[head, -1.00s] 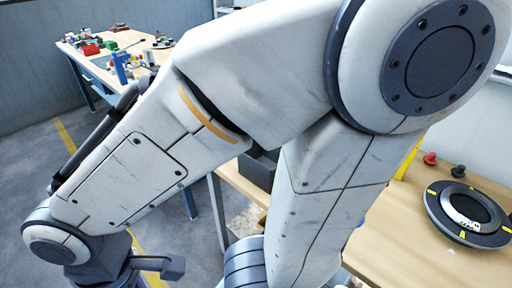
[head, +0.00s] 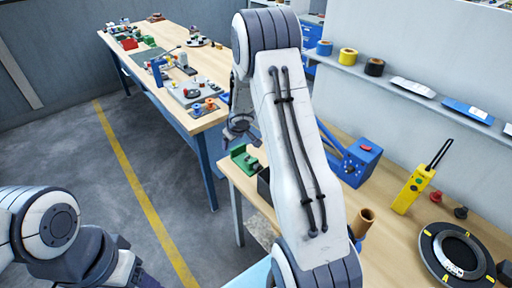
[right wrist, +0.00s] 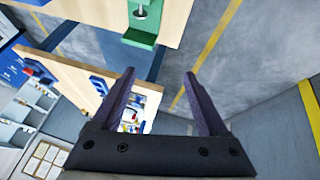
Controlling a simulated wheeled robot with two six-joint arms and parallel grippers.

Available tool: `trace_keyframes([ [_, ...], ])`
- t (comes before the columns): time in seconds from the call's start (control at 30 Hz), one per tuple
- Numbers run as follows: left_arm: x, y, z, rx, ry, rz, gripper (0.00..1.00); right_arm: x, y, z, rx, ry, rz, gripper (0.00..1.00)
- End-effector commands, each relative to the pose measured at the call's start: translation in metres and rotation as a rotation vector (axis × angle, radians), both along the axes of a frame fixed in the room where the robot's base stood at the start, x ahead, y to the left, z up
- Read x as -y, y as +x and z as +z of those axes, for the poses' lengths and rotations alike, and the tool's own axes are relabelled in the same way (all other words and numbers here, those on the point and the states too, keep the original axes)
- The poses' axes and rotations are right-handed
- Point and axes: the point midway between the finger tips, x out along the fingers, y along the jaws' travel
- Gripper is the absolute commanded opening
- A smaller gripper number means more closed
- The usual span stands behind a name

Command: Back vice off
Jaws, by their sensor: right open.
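A small green vice (head: 245,160) sits at the left edge of the near bench in the head view. Its green body and a metal screw also show at the top of the right wrist view (right wrist: 141,36). My right gripper (head: 238,130) hangs in the air just beyond the vice, partly hidden behind my arm. In the right wrist view my right gripper (right wrist: 160,74) has its two dark fingers apart, with nothing between them and apart from the vice. My left arm is at the lower left of the head view, its end cut off by the frame.
The near bench (head: 398,225) carries a blue box-shaped device (head: 356,163), a yellow handheld unit (head: 412,190), a brown cup (head: 362,222) and a dark ring (head: 462,252). A shelf (head: 395,85) with tape rolls runs behind. A second bench (head: 205,62) stands at the back. Open floor lies left.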

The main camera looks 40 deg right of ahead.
Motion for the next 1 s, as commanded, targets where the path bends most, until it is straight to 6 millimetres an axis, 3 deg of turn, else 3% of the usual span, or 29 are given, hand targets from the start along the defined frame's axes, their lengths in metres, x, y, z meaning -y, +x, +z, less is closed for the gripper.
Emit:
trace_keyframes([
  [0.03,0.0,0.0,0.03,0.0,0.0,0.0,0.62,0.032,-0.008,-0.002,-0.025,0.046,-0.02,0.77],
  [0.1,0.0,0.0,0.045,0.0,0.0,-0.001,0.62,0.059,-0.021,-0.019,-0.048,0.111,-0.026,0.77],
  [0.2,0.0,0.0,0.06,0.0,0.0,-0.001,0.62,0.084,-0.043,-0.041,-0.087,0.191,-0.033,0.77],
  [0.3,0.0,0.0,0.067,0.0,0.0,-0.001,0.62,0.096,-0.061,-0.056,-0.115,0.244,-0.037,0.77],
  [0.47,0.0,0.0,0.069,0.0,0.0,-0.002,0.62,0.1,-0.069,-0.072,-0.133,0.273,-0.038,0.77],
  [1.0,0.0,0.0,0.086,0.0,0.0,0.0,0.62,0.09,-0.037,-0.149,-0.132,0.27,-0.036,0.77],
])
